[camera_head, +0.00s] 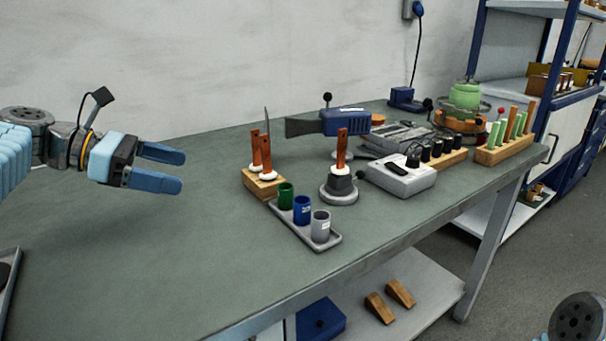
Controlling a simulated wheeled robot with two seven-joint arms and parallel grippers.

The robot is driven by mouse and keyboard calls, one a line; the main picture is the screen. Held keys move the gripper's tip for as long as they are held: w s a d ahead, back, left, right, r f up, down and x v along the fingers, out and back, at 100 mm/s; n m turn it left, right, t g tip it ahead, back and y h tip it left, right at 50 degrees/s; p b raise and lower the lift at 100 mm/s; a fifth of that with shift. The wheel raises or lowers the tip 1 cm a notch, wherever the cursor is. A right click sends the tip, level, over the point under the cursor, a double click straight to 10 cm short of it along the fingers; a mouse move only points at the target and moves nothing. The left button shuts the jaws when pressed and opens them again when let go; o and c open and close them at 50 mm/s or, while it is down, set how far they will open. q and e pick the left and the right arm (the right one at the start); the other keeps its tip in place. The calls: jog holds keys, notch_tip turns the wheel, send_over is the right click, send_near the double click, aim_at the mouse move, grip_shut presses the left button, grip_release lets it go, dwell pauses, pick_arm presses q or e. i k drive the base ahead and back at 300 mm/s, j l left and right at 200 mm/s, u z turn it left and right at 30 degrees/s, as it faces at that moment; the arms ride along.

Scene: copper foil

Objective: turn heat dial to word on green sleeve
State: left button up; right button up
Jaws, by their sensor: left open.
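The green sleeve (286,196) stands at the back end of a grey tray (334,239), beside a blue sleeve (302,210) and a grey sleeve (320,227). Any word on the green sleeve is too small to read. A pale grey box (397,181) with a black knob (413,157) on top stands to the right; the knob may be the heat dial, and its setting is not legible. My left gripper (172,169) is open and empty over the left part of the bench, well left of the sleeves and box. My right gripper is not in view.
A wooden block (263,184) with red-handled tools and a dark round stand (339,189) holding another are near the sleeves. Wooden racks (505,149) stand right. The left bench (130,250) is mostly clear.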

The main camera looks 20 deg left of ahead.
aim_at(413, 162)
jog(key=k+l, duration=0.75)
jog(key=l, duration=0.25)
jog(key=k+l, duration=0.4)
jog(key=l, duration=0.1)
